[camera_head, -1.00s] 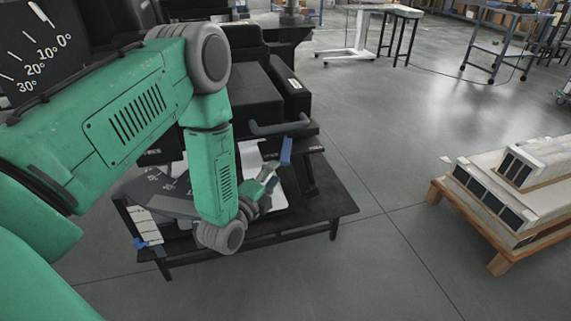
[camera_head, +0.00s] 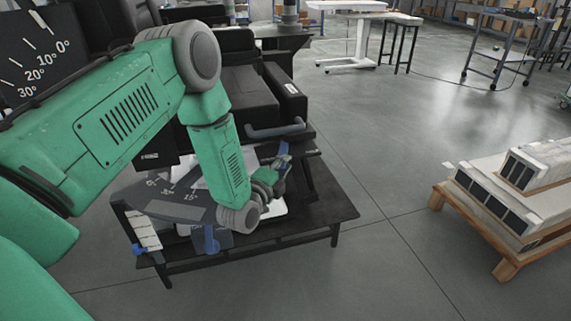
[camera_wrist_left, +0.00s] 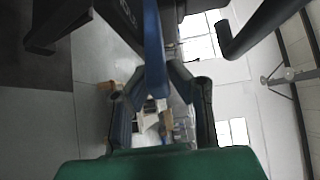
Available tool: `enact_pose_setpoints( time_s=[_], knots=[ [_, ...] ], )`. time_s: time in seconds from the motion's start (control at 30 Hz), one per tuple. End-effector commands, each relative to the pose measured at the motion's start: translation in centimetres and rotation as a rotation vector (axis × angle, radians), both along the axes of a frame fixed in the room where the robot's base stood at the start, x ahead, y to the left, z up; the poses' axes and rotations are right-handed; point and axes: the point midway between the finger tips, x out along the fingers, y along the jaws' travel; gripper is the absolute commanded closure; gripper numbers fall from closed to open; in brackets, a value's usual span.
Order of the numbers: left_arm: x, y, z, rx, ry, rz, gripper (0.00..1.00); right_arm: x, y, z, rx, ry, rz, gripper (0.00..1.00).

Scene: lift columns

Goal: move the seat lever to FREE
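A blue lever (camera_head: 284,148) stands at the right side of the black seat machine, below the seat's armrest. My left gripper (camera_head: 272,178) is at this lever, reaching in from the left. In the left wrist view the blue lever (camera_wrist_left: 154,45) runs down between the two dark fingers. The fingertips (camera_wrist_left: 157,72) come in close on both sides of it and look shut on it. The exact contact is hard to see. No FREE marking can be read. My right gripper is not in view.
The black seat (camera_head: 245,95) with a grey-blue bar handle (camera_head: 275,130) stands behind the gripper. A plate with angle marks (camera_head: 172,190) and another blue handle (camera_head: 211,240) are at the lower left. A wooden pallet with boxes (camera_head: 515,190) is at the right. The floor between is clear.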

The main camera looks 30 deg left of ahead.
Motion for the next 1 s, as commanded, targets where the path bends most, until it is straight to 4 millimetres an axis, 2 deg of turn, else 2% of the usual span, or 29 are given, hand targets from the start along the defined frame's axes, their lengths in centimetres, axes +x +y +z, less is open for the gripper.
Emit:
enact_pose_setpoints(
  time_s=[0.67,1.0],
  knots=[
    [0.6,0.1,0.2,0.001,-0.011,0.075,1.00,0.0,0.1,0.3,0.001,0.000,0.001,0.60],
    [1.5,-1.5,0.4,0.002,-0.014,0.202,1.00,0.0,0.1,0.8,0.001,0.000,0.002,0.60]
  ],
)
